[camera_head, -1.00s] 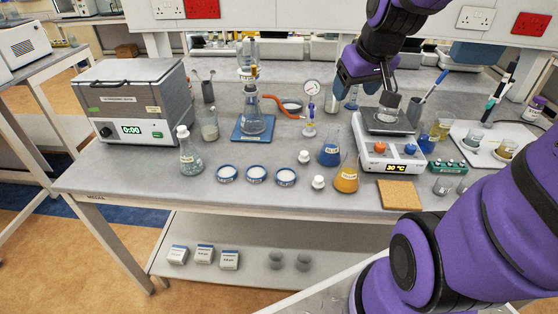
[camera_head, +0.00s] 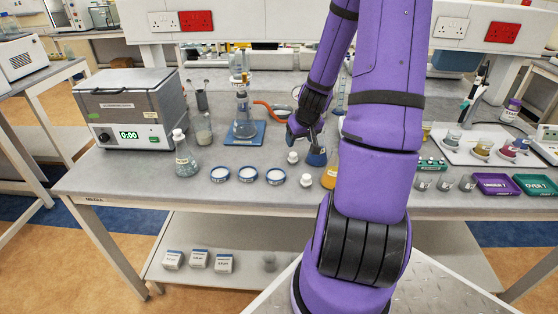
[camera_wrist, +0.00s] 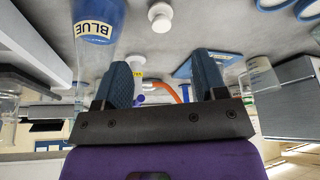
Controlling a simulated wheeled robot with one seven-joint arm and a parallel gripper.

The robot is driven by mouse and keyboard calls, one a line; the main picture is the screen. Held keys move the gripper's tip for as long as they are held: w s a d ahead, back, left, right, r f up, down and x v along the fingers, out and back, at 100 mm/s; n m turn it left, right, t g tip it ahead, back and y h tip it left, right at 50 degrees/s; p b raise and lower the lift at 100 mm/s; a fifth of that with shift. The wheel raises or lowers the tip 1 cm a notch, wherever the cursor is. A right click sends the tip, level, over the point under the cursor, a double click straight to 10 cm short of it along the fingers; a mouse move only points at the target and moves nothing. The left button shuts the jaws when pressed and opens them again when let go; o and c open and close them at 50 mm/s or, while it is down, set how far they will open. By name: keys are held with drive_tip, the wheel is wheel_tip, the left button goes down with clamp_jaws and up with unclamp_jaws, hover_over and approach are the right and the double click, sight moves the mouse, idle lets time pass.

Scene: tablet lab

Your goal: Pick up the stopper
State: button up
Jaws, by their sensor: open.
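Two white stoppers stand on the bench in the head view: one (camera_head: 293,157) left of the blue flask (camera_head: 316,157), the other (camera_head: 305,180) nearer the front edge. One white stopper (camera_wrist: 160,15) shows at the top of the wrist view, right of the flask labelled BLUE (camera_wrist: 97,25). My gripper (camera_wrist: 163,78) is open, with nothing between its two fingers; the stopper lies beyond the fingertips, apart from them. In the head view my gripper (camera_head: 298,130) is low behind the stoppers, beside the blue flask, its fingers hard to make out.
An orange flask (camera_head: 330,173) is partly hidden by my arm. Several blue-rimmed dishes (camera_head: 247,175) lie left of the stoppers. A flask on a blue board (camera_head: 245,134) with an orange tube (camera_head: 270,108) stands behind. A stoppered flask (camera_head: 186,160) is farther left. My arm hides the bench's middle right.

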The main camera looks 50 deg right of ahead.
sight(293, 154)
drive_tip(key=shift+x, duration=5.5)
drive_tip(key=shift+w, duration=0.2)
drive_tip(key=shift+c, duration=0.2)
drive_tip(key=c, duration=0.9)
